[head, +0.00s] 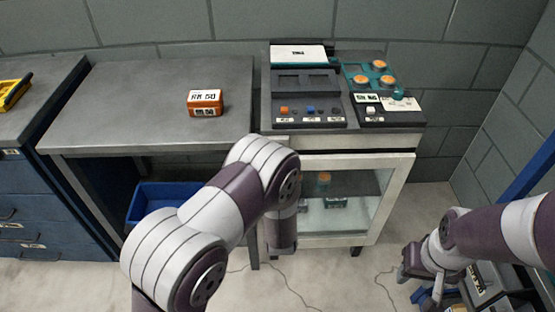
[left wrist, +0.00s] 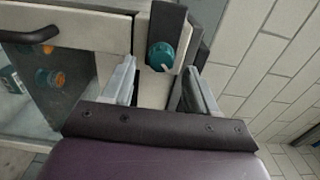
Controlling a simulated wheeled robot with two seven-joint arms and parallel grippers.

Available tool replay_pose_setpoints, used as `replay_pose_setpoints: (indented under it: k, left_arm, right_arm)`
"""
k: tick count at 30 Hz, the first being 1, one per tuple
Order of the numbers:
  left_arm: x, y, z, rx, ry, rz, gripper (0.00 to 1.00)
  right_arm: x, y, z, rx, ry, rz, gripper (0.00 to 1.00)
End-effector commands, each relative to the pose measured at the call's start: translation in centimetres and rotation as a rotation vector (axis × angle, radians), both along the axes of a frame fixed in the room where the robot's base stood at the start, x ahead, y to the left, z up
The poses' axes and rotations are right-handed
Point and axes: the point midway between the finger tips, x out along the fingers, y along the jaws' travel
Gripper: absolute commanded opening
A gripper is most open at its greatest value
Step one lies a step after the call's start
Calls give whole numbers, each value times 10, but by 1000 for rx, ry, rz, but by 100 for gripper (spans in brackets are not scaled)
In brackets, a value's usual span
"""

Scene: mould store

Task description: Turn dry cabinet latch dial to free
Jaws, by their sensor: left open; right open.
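The dry cabinet (head: 398,185) is a pale cabinet with a glass front, right of centre in the head view. In the left wrist view, its teal latch dial (left wrist: 159,55) sits on a dark upright plate, with a pale mark pointing to the lower right. My left gripper (left wrist: 160,70) is open. In that view its two fingers lie on either side of the dial, apart from it. In the head view my left arm covers the dial and the left fingers. My right gripper (head: 430,290) is open and low at the right, away from the cabinet.
Control units (head: 308,85) and a teal fixture with orange knobs (head: 370,75) stand on the cabinet top. An orange labelled box (head: 205,103) sits on the grey table (head: 130,100). A blue bin (head: 155,203) is below. A dark door handle (left wrist: 30,35) shows in the left wrist view.

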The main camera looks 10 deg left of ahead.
Motion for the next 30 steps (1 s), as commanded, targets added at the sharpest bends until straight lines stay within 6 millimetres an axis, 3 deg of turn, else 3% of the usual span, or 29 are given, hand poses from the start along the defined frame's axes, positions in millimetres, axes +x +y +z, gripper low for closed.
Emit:
replay_pose_setpoints:
  k: [6,12,30]
  left_arm:
    - [-56,-18,0,3,5,-7,58]
    - [-88,-27,0,1,3,-4,58]
    - [-94,-27,0,-8,-1,-2,58]
  right_arm:
    - [0,0,3,0,0,0,43]
    - [0,0,4,0,0,0,43]
    - [0,0,4,0,0,0,43]
